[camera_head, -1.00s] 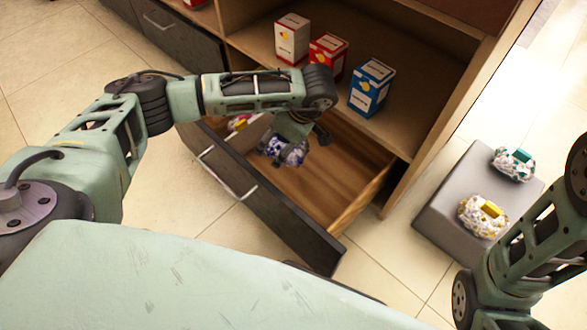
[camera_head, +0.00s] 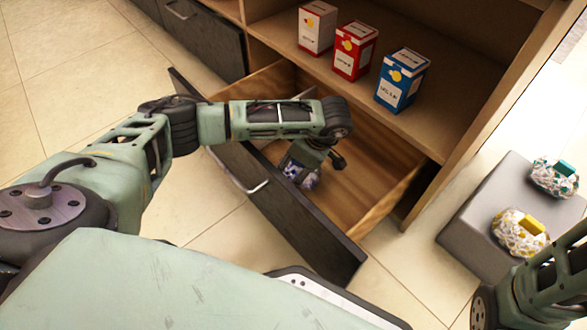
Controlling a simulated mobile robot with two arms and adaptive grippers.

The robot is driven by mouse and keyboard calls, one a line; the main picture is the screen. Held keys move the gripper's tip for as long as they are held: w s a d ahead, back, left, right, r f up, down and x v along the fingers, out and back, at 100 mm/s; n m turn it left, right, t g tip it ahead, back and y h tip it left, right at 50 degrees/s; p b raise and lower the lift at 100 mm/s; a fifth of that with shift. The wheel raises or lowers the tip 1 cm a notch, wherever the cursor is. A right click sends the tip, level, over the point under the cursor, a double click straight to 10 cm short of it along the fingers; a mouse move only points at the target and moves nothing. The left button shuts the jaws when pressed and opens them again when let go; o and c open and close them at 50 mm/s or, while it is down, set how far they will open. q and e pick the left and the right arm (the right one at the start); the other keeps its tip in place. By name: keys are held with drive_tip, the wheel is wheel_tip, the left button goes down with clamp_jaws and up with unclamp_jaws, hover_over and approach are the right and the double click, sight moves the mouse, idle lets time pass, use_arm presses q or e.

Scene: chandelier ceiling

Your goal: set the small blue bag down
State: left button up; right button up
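The small blue bag (camera_head: 300,176), white with blue patches, is inside the open drawer, low near its front panel. My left gripper (camera_head: 306,162) points down into the drawer with the bag at its fingers. It looks shut on the bag, though the fingertips are mostly hidden. I cannot tell whether the bag touches the drawer floor. The open drawer (camera_head: 372,190) has a wooden inside and a dark front with a metal handle. My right arm shows at the lower right; its gripper is out of view.
A white box (camera_head: 317,28), a red box (camera_head: 354,52) and a blue box (camera_head: 401,80) stand on the shelf above the drawer. A grey block (camera_head: 470,225) at the right bears a yellow-and-white bag (camera_head: 519,234) and a green-and-white bag (camera_head: 553,178). The drawer's right part is clear.

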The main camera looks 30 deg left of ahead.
use_arm(q)
drive_tip(key=shift+r, duration=0.1)
drive_tip(key=o, duration=1.2)
drive_tip(key=p+v, duration=0.8)
drive_tip(key=v, duration=0.2)
drive_tip(key=shift+r, duration=0.35)
drive_tip(key=shift+d+r+p, duration=0.25)
drive_tip(key=shift+r+p, duration=0.1)
drive_tip(key=shift+r, duration=0.25)
